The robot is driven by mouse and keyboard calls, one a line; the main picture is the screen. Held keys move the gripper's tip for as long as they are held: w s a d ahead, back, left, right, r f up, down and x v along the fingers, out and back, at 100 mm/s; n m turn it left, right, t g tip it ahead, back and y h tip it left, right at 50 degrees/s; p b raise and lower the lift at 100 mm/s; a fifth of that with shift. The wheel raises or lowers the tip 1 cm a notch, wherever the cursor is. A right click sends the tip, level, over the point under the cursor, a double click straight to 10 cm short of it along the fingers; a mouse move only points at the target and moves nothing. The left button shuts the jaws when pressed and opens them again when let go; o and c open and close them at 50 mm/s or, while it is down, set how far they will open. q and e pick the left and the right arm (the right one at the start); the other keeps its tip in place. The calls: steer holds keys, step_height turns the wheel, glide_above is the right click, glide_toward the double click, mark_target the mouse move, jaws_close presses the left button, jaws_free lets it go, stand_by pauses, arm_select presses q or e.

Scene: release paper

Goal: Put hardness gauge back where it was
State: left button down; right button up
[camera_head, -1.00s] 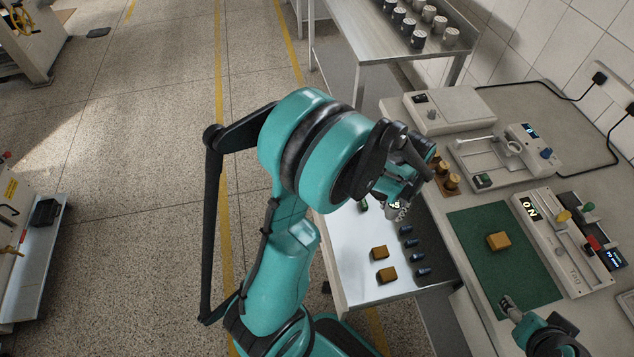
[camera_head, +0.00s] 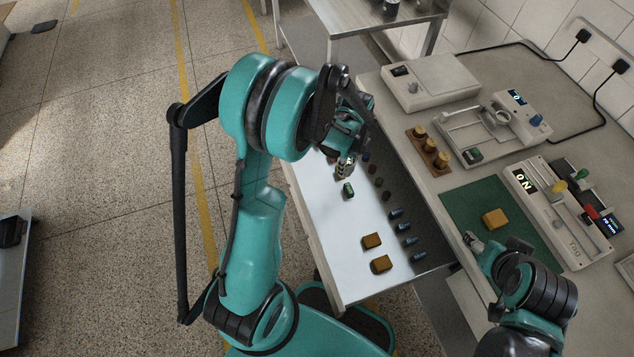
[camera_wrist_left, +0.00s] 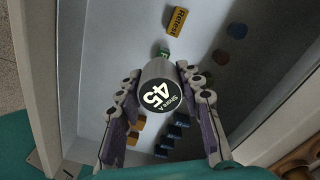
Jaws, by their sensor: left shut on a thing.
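The hardness gauge (camera_wrist_left: 160,95), a grey cylinder with a dark round top labelled "Shore A 45", sits between the fingers of my left gripper (camera_wrist_left: 160,118) in the left wrist view. In the head view my left gripper (camera_head: 345,160) is shut on the gauge (camera_head: 343,170), over the far part of the open white drawer (camera_head: 330,225). The arm and gripper hide much of the gauge there, and I cannot tell whether it touches the drawer floor. My right gripper (camera_head: 471,240) is by the left edge of the green mat (camera_head: 530,245); its opening is unclear.
The drawer holds a small green item (camera_head: 348,190), two orange blocks (camera_head: 372,241), several blue pieces (camera_head: 404,227) and a yellow "Retest" block (camera_wrist_left: 175,20). On the bench are an orange block (camera_head: 495,219), a wooden holder (camera_head: 428,151) and measuring devices (camera_head: 492,130).

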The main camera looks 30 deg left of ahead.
arm_select(q)
steer(key=s+a+f+b, duration=0.1)
steer(key=a+f, duration=0.1)
steer(key=s+a+f+b, duration=0.1)
steer(key=a, duration=0.2)
steer(key=s+a+f+b, duration=0.1)
steer(key=a+f, duration=0.1)
steer(key=a, duration=0.1)
steer(key=shift+s+a+f, duration=0.2)
steer(key=shift+s+f, duration=0.15)
steer(key=shift+f+b, duration=1)
steer(key=shift+f, duration=0.95)
steer(key=shift+f, duration=0.1)
steer(key=c, duration=1)
jaws_free()
